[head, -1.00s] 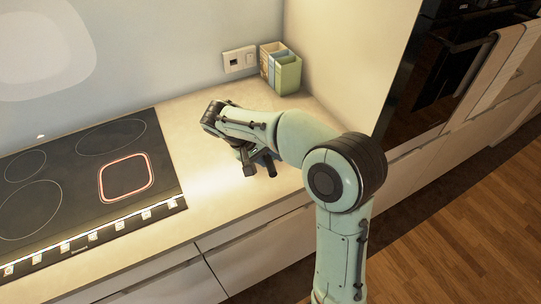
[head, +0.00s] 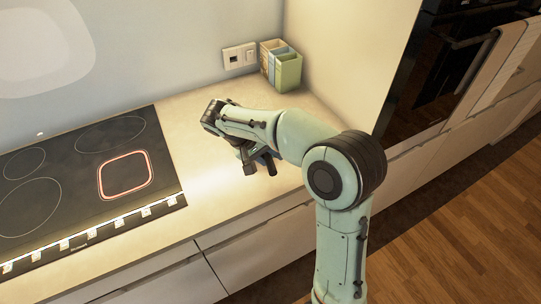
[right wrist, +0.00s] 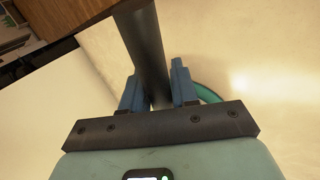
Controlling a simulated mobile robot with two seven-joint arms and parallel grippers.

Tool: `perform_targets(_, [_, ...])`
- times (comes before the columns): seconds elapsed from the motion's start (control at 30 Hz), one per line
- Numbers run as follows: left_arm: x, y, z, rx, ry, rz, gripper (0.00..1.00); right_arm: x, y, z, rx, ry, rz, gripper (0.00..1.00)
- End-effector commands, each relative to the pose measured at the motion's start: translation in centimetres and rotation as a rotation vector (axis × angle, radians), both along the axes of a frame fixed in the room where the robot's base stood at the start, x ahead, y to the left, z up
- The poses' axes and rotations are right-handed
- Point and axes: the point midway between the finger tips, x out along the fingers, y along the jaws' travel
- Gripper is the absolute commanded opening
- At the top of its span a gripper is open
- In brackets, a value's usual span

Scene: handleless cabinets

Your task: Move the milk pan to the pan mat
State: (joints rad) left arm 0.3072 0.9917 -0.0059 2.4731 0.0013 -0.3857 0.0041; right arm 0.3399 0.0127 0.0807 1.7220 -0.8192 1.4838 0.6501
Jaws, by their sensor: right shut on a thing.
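My right gripper (head: 259,166) is low over the pale counter, to the right of the hob. In the right wrist view its blue fingers (right wrist: 154,82) are shut on a dark grey bar, which looks like the milk pan's handle (right wrist: 143,35). The pan's body cannot be made out in either view; my arm and gripper cover that spot in the head view. A teal curved edge (right wrist: 209,95) shows behind the right finger; I cannot tell whether it belongs to the pan or the mat. No pan mat is clearly seen. My left gripper is not in view.
A black hob (head: 75,165) with a red-outlined square zone (head: 125,175) lies at the left. A divided box (head: 284,70) stands at the back near wall sockets (head: 239,56). A tall side panel (head: 350,50) bounds the counter (head: 200,215) at right.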

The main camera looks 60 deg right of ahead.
Motion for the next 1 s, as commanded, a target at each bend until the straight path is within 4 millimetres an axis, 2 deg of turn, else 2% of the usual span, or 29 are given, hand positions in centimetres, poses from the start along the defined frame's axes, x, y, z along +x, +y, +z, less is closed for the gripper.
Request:
perform_targets(0.17, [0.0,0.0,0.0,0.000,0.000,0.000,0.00,0.0,0.0,0.1,-0.002,-0.002,-0.001,0.00])
perform_targets(0.2, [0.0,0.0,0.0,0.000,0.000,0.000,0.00,0.0,0.0,0.1,-0.002,-0.002,-0.001,0.38])
perform_targets(0.27, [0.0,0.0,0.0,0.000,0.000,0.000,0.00,0.0,0.0,0.1,-0.001,-0.002,0.000,0.58])
perform_targets(0.53, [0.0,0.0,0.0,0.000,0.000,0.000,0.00,0.0,0.0,0.0,0.002,0.002,0.001,0.58])
perform_targets(0.67, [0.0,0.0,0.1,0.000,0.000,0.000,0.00,0.3,0.3,0.6,0.001,0.000,0.002,0.58])
perform_targets(0.77, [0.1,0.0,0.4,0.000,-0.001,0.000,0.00,0.8,0.9,1.8,0.000,-0.003,0.003,0.58])
perform_targets(1.0, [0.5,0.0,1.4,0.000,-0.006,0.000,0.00,2.9,3.2,6.4,0.001,-0.005,0.004,0.58])
